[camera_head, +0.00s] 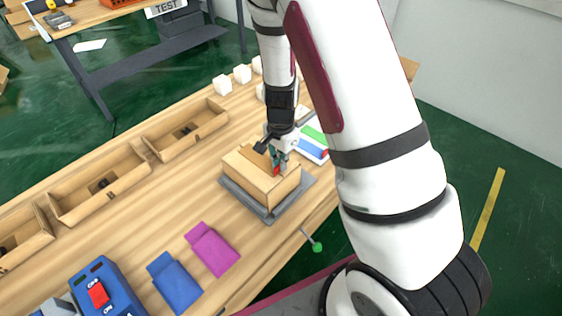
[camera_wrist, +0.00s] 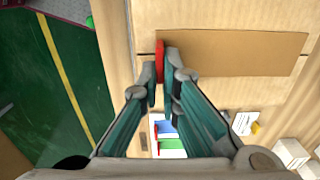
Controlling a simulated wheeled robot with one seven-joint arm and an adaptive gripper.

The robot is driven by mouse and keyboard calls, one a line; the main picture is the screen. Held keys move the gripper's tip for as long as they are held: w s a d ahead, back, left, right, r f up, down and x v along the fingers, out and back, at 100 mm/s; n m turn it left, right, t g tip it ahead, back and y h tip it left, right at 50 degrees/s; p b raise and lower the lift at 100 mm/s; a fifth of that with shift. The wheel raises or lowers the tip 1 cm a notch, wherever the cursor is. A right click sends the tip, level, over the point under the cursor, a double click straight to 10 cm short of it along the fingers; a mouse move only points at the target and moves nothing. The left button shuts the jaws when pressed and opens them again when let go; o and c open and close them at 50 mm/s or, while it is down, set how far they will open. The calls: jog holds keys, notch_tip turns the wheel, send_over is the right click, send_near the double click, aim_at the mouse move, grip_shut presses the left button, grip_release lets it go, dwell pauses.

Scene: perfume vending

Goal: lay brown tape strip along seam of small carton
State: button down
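The small carton (camera_head: 245,176) sits closed on a dark grey plate (camera_head: 230,190) near the table's right edge. It also fills the upper part of the wrist view (camera_wrist: 210,15). The brown tape strip (camera_wrist: 240,52) lies over the carton's top; whether it is pressed down I cannot tell. A thin seam line shows left of the strip. My gripper (camera_head: 277,162) is over the carton's top; in the wrist view its fingertips (camera_wrist: 161,72) close around a red tab (camera_wrist: 160,60) at the strip's left end. The fingers hide part of the tab.
Wooden trays (camera_head: 100,188) line the table's left side. A purple pouch (camera_head: 212,248), a blue pouch (camera_head: 174,283) and a blue device (camera_head: 105,290) lie in front. Small white boxes (camera_head: 242,74) stand at the back. A green-tipped rod (camera_head: 317,246) sticks out at the right edge.

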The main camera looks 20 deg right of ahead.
jog(key=shift+f, duration=0.2)
jog(key=c, duration=1.7)
grip_release()
jog(key=shift+r+p, duration=1.2)
jog(key=shift+r, duration=1.85)
